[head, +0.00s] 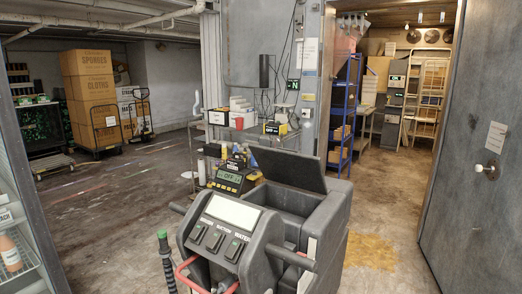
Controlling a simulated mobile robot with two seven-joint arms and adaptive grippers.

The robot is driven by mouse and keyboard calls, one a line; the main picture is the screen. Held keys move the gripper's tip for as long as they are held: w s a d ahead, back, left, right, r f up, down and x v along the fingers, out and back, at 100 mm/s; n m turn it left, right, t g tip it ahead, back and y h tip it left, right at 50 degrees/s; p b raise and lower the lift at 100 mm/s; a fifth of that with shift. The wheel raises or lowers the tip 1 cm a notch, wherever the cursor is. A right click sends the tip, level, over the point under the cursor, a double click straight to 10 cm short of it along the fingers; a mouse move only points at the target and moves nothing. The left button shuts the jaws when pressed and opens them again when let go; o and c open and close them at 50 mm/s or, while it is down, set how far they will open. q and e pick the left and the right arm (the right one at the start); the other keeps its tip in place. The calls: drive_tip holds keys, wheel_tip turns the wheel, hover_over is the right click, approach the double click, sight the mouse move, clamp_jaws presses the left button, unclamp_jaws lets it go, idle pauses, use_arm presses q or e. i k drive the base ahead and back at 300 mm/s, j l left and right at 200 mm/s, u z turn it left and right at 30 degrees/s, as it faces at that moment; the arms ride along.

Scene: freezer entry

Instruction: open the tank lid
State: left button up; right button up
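A grey floor-cleaning machine (218,240) with a sloped control panel stands in front of me, right of centre. Behind its panel is the tank (328,212), a grey box with an open top. The dark flat tank lid (288,168) stands raised, tilted up along the far side of the tank opening. The inside of the tank shows only in part. Neither of my grippers is in view, and nothing of mine is seen touching the lid.
A cart (240,132) with boxes and devices stands behind the machine. A blue shelf (345,115) is farther back. A large grey door (480,150) is at right. Stacked cartons (90,85) stand at far left. The floor to the left is mostly clear.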

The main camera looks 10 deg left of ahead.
sight(291, 167)
drive_tip(key=i+l+u, duration=0.15)
drive_tip(key=l, duration=0.15)
drive_tip(key=i+l+u, duration=0.25)
drive_tip(key=l, duration=0.35)
drive_tip(key=i+l, duration=0.15)
drive_tip(key=l, duration=0.2)
drive_tip(key=i+l+u, duration=0.1)
drive_tip(key=l, duration=0.25)
drive_tip(key=i+l, duration=0.25)
drive_tip(key=l, duration=0.15)
drive_tip(key=i+l+u, duration=0.1)
drive_tip(key=l, duration=0.25)
drive_tip(key=i+l, duration=0.2)
drive_tip(key=l, duration=0.2)
